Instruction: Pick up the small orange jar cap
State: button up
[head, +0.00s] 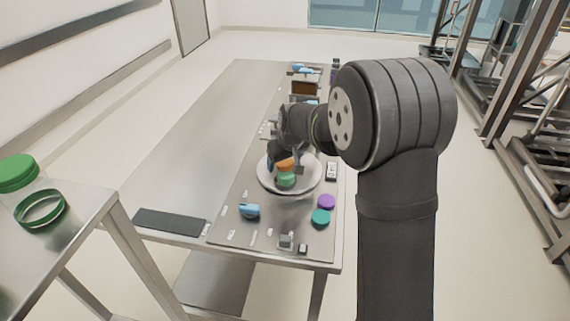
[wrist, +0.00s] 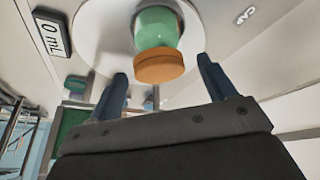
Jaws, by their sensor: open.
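The small orange jar cap (wrist: 159,66) sits on the green jar (wrist: 156,27) in the wrist view. In the head view the orange cap (head: 285,164) is on top of the green jar (head: 286,180), which stands on a round white plate (head: 264,180). My gripper (wrist: 164,75) is open, with one blue finger on each side of the cap in the wrist view. The fingers show gaps to the cap; whether they reach its height is hard to tell. In the head view my gripper (head: 284,160) is at the cap, partly hidden by my own arm.
A purple cap (head: 326,201), a teal cap (head: 320,216) and a blue object (head: 249,211) lie on the table (head: 180,160) near the plate. A dark flat pad (head: 170,221) is at the front left. A brown box (head: 305,84) stands farther back. The table's left side is clear.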

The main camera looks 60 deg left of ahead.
jog(key=c, duration=1.1)
jog(key=shift+r, duration=0.15)
notch_tip(320, 180, up, 4)
jog(key=shift+r, duration=0.15)
jog(key=w+d+r, duration=0.6)
jog(key=d, duration=0.3)
jog(key=y, duration=0.3)
send_over(286, 163)
notch_tip(286, 163, down, 6)
jog(key=shift+f, duration=0.15)
jog(key=shift+w+f, duration=0.1)
jog(key=shift+f, duration=1.2)
